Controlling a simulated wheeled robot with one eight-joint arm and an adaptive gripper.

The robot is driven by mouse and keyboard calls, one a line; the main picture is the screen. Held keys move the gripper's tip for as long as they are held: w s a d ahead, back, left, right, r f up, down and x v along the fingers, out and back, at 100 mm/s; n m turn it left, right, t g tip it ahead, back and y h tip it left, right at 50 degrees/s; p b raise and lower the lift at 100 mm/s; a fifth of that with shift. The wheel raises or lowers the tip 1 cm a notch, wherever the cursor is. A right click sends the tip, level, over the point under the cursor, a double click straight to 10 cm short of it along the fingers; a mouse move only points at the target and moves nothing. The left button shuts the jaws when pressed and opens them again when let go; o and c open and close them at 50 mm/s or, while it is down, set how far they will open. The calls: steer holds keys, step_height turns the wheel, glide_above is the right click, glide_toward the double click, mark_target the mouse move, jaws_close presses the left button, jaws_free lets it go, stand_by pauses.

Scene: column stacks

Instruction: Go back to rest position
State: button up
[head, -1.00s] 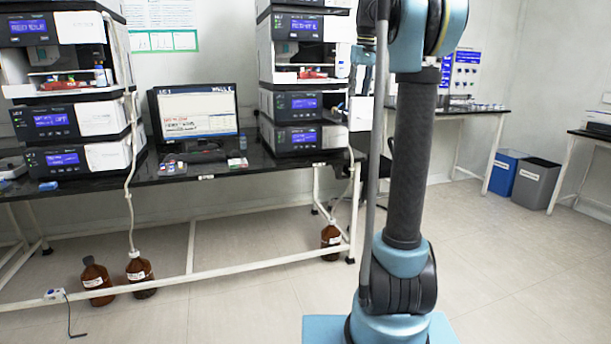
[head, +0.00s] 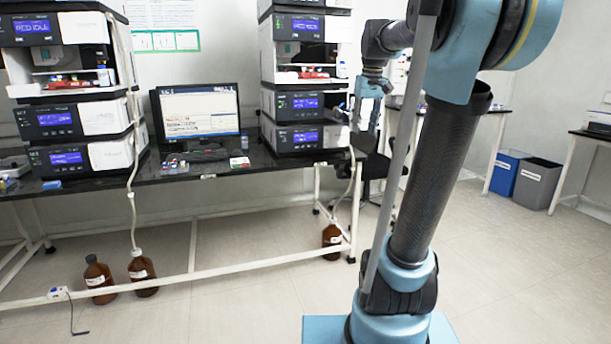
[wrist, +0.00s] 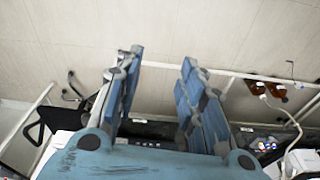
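A black bench (head: 230,169) carries the left instrument stack (head: 75,120), a monitor (head: 198,110) and the right instrument stack (head: 292,103). Brown bottles (head: 143,272) stand on the floor. A dark chair (head: 376,168) is behind my arm. Blue and grey bins (head: 537,184) stand right. Middle floor is clear.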

steer(key=s+f+m, duration=0.2)
steer(key=s+f, duration=2.4)
steer(key=f, duration=0.4)
steer(key=shift+s, duration=0.1)
steer(key=shift+w+f, duration=0.2)
steer(key=shift+w, duration=0.25)
stand_by(0.4)
